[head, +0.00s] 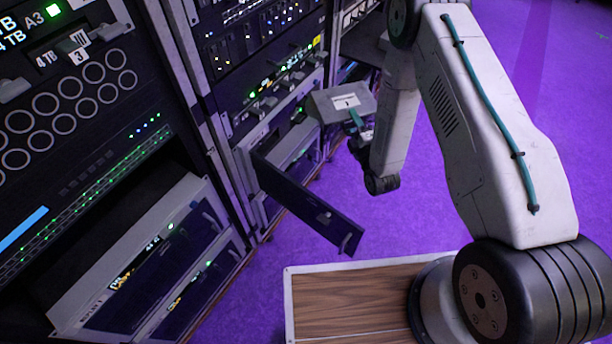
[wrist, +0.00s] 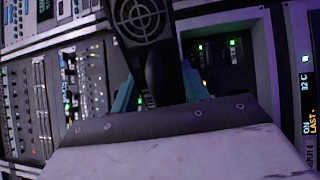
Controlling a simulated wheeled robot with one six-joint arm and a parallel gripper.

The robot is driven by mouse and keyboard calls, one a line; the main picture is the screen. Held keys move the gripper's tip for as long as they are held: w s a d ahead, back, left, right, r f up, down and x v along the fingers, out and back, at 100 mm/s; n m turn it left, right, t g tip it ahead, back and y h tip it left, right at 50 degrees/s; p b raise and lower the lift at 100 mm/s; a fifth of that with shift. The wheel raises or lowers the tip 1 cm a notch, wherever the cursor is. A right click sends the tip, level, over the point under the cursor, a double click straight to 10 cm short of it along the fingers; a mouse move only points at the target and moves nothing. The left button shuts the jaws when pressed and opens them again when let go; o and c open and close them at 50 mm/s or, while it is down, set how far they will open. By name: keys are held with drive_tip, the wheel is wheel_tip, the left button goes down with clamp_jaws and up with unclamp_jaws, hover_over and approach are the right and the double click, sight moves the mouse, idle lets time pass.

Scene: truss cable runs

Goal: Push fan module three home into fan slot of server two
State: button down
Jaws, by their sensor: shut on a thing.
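My gripper (head: 356,122) is shut on the module, with teal fingers (wrist: 160,85) either side of that dark part. Server two appears to be the low unit (head: 292,150) in the middle rack, behind an open dark door. The fan slot is not clearly seen, and I cannot tell whether the module touches the server.
The open door panel (head: 308,205) juts out over the purple floor, below and left of my gripper. A recess with green lights (wrist: 228,60) lies right of the module in the wrist view. A left rack (head: 95,130) stands nearer. The floor right of the racks is clear.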

drive_tip(key=s+a+f+n+g+y, duration=0.3)
drive_tip(key=a+f+n+g+y, duration=0.15)
drive_tip(key=a+f, duration=0.35)
drive_tip(key=s+a+f+n+g+y, duration=0.3)
drive_tip(key=a+f+y, duration=0.25)
drive_tip(key=f, duration=0.45)
drive_tip(key=shift+x, duration=2.9)
drive_tip(key=shift+w+a+f, duration=0.15)
drive_tip(key=shift+w+a, duration=0.1)
drive_tip(key=shift+a, duration=0.15)
drive_tip(key=shift+w+a, duration=0.25)
drive_tip(key=shift+w+a, duration=0.2)
drive_tip(key=shift+a, duration=0.05)
drive_tip(key=shift+w+a, duration=0.2)
drive_tip(key=shift+a, duration=0.1)
drive_tip(key=shift+x, duration=0.75)
drive_tip(key=shift+x, duration=0.75)
